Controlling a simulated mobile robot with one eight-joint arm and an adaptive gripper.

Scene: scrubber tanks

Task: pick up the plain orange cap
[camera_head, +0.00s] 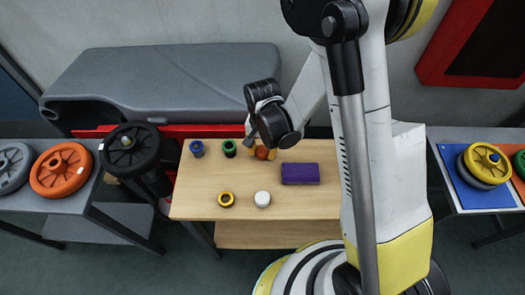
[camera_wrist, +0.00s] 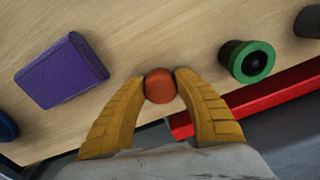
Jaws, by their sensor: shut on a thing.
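The plain orange cap (camera_wrist: 160,86) is between the fingertips of my gripper (camera_wrist: 160,82) in the wrist view, with a yellow finger touching each side. In the head view the orange cap (camera_head: 262,153) shows between the fingers of my gripper (camera_head: 261,152), near the back edge of the wooden table (camera_head: 190,205). My gripper is shut on the cap. I cannot tell whether the cap is lifted off the table.
A green-topped piece (camera_head: 229,148) and a blue one (camera_head: 197,148) stand left of my gripper. A purple block (camera_head: 300,173) lies to its right. A yellow-and-black ring (camera_head: 226,199) and a white cap (camera_head: 262,199) are nearer the front. A red bar (camera_wrist: 290,100) runs behind the table.

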